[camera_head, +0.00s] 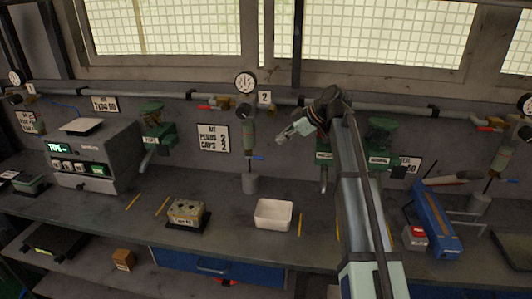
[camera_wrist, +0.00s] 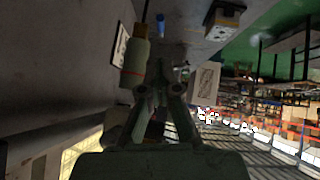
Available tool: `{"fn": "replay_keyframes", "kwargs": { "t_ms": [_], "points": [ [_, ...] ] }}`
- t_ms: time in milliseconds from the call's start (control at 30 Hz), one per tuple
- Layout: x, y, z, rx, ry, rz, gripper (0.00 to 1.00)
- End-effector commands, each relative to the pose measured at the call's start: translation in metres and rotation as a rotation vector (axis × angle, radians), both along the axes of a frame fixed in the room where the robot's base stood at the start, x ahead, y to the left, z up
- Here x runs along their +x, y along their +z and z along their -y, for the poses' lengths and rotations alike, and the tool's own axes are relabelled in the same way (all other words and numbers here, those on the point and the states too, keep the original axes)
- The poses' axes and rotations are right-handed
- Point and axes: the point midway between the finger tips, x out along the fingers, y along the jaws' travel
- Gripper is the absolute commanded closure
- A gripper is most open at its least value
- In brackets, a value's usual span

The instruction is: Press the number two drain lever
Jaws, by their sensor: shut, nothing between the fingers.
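The number two plate (camera_head: 265,97) hangs beside a round gauge (camera_head: 245,83) on the wall pipe. Below the gauge hangs a pale green cylindrical bowl (camera_head: 248,135), and a small blue lever (camera_head: 258,158) sticks out to the right beneath it. A grey cup (camera_head: 251,183) stands below on the bench. My gripper (camera_head: 281,138) is shut and empty, up and to the right of the blue lever and apart from it in the picture. In the wrist view, my gripper (camera_wrist: 160,78) shows beside the bowl (camera_wrist: 135,68), with the blue lever (camera_wrist: 161,24) beyond the fingertips.
A white bin (camera_head: 273,215) and a valve block (camera_head: 186,212) sit on the bench in front. A red-handled valve (camera_head: 210,107) is on the pipe to the left. Green machines (camera_head: 152,125) stand at the wall. Similar blue-levered stations show at both sides.

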Motion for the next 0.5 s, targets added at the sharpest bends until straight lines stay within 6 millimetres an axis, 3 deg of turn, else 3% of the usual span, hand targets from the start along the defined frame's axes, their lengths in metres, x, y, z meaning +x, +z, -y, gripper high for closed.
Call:
{"fn": "replay_keyframes", "kwargs": {
  "t_ms": [267, 500],
  "points": [
    [0.001, -0.004, -0.004, 0.0, 0.001, -0.002, 1.0],
    [0.007, -0.024, -0.027, 0.0, 0.002, -0.005, 1.0]
  ]
}}
